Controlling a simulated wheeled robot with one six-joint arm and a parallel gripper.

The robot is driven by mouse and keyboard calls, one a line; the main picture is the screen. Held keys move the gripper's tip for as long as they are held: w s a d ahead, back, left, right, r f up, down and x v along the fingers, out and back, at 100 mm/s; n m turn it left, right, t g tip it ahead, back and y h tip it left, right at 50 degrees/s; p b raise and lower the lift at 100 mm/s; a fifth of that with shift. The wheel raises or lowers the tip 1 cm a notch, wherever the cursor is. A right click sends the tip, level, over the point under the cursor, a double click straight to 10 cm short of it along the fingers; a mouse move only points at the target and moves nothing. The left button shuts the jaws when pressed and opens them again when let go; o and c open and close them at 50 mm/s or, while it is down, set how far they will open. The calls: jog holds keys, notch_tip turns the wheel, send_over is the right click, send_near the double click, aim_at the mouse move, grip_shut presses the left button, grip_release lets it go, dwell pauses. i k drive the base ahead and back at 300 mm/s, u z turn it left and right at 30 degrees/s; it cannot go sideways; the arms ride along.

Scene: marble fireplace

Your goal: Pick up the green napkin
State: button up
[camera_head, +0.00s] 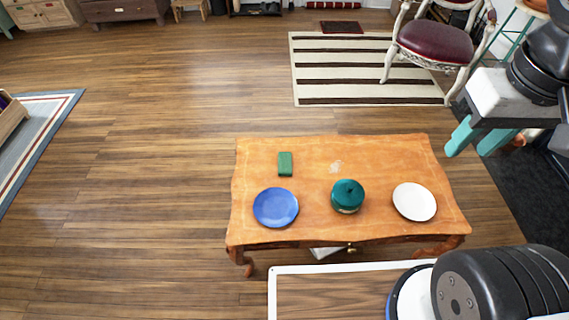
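The green napkin (285,164) is a small folded rectangle lying flat near the back left of the orange wooden table (310,185). My gripper (478,147) is at the right of the picture, beyond the table's right edge and well apart from the napkin. Its two teal fingers are spread with a gap between them, and nothing shows in the gap. Nothing hides the napkin.
On the table are a blue plate (275,207) just in front of the napkin, a teal lidded pot (347,196) and a white plate (415,202). A red-seated chair (436,42) stands behind on a striped rug (330,75). Wooden floor left of the table is clear.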

aim_at(284, 158)
jog(key=u, duration=2.95)
jog(key=i, duration=2.35)
jog(key=z, duration=3.15)
jog(key=i, duration=0.5)
jog(key=z, duration=0.05)
